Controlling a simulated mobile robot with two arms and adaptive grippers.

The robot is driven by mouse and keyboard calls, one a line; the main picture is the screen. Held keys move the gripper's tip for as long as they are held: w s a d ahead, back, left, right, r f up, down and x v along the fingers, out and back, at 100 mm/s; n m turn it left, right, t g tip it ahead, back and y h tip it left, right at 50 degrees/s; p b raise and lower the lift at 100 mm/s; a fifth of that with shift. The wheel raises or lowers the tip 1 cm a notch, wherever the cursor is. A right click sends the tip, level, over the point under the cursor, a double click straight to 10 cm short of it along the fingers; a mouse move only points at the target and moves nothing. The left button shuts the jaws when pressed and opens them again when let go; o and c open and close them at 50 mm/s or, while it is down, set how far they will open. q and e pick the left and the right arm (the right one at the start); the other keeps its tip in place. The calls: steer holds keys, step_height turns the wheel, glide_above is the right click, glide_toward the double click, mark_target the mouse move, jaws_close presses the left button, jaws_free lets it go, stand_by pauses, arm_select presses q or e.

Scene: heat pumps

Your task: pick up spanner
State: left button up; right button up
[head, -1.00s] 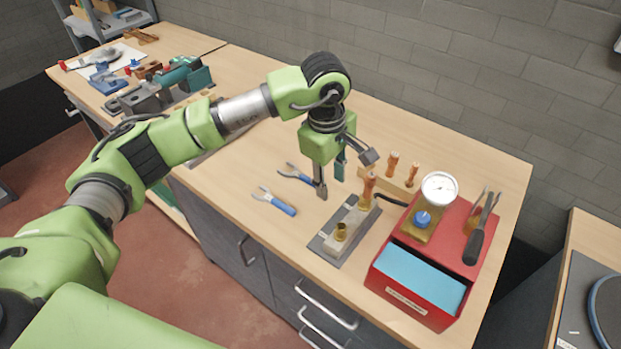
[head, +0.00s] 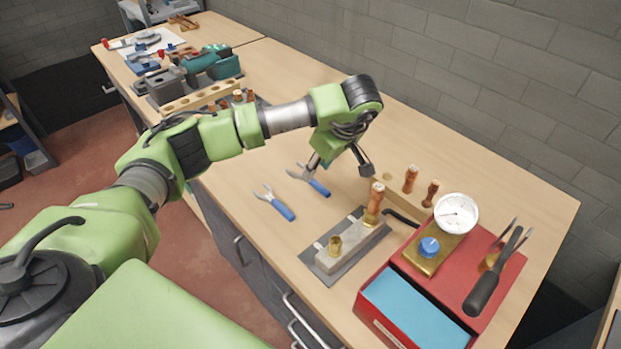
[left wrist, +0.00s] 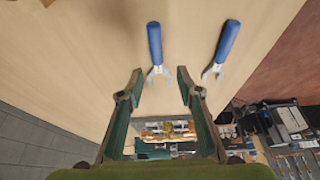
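Two spanner-like tools with blue handles and grey forked heads lie on the wooden workbench. The nearer one (head: 274,203) lies clear of my arm. The farther one (head: 314,183) lies beside my left gripper (head: 340,168), which hangs tilted above the bench. In the left wrist view, my open left gripper (left wrist: 160,74) has nothing between its fingers. There, one spanner (left wrist: 155,46) lies ahead, its forked head close to the gap between the fingertips, and the other (left wrist: 226,44) lies to the right. My right gripper is not in view.
A grey plate with a metal block (head: 348,250) stands right of the spanners. A wooden holder (head: 195,98) and a vice stand at the left. The bench middle behind my arm is bare.

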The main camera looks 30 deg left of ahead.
mark_target(313, 180)
arm_select(q)
steer(key=shift+w+a+f, duration=0.1)
steer(key=shift+f, duration=0.25)
steer(key=shift+w+f, duration=0.1)
steer(key=shift+f, duration=0.05)
steer(key=p+x, duration=0.2)
steer(key=x, duration=0.2)
steer(key=shift+w+a+f, duration=0.1)
steer(key=shift+a+f, duration=0.05)
steer(key=shift+a, duration=0.1)
steer(key=shift+w+f, duration=0.1)
steer(key=shift+f, duration=0.2)
jaws_close()
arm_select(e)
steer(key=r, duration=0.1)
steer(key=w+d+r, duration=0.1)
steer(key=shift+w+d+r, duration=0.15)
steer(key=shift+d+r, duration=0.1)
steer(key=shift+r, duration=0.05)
